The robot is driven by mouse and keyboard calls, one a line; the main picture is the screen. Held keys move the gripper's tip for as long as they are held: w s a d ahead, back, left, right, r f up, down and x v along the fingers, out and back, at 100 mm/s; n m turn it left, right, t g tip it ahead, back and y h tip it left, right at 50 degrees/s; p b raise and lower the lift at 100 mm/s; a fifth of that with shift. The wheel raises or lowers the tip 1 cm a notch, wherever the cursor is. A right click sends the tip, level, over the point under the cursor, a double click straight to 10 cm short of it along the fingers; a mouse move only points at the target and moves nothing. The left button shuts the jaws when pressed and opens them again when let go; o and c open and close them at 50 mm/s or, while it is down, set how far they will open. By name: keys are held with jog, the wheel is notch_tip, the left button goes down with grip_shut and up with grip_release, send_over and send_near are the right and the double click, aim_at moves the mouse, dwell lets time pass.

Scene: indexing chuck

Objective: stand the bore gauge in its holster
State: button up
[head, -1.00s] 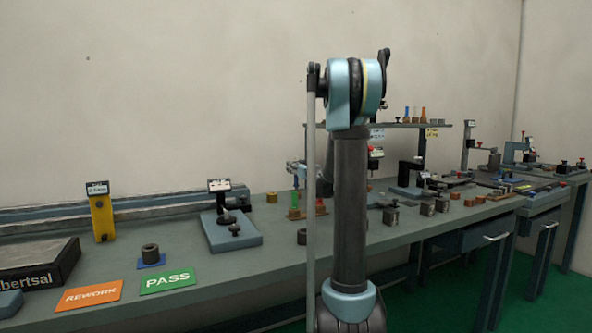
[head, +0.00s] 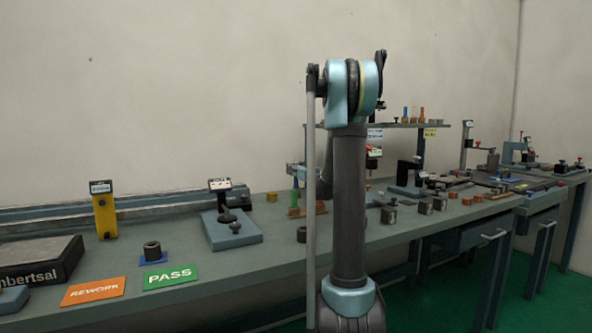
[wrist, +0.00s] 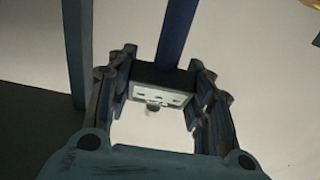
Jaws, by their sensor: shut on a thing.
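My gripper (wrist: 162,95) shows in the wrist view, with a finger on each side of a dark block. This block, which I take to be the head of the bore gauge (wrist: 160,80), has a pale display face and a small round knob below it. A blue bar runs up the picture behind it; I cannot tell whether it belongs to the gauge. The gauge's lower end is not clear. In the head view my arm hides most of the gripper and part of the bench. I cannot make out the holster for certain.
The long bench carries a yellow gauge stand (head: 104,212), a grey-blue stand (head: 232,232), a dark ring on a blue pad (head: 152,251), an orange REWORK card (head: 93,291) and a green PASS card (head: 170,276). Several small blocks and fixtures crowd the right side.

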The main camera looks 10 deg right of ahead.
jog(key=shift+s+f, duration=0.2)
jog(key=shift+s, duration=0.2)
jog(key=o, duration=1.6)
jog(key=shift+w+f, duration=0.25)
jog(key=shift+r, duration=0.1)
jog(key=shift+w+r, duration=0.25)
jog(key=shift+r, duration=0.25)
notch_tip(320, 180, up, 8)
jog(key=shift+f, duration=0.2)
jog(key=shift+r, duration=0.85)
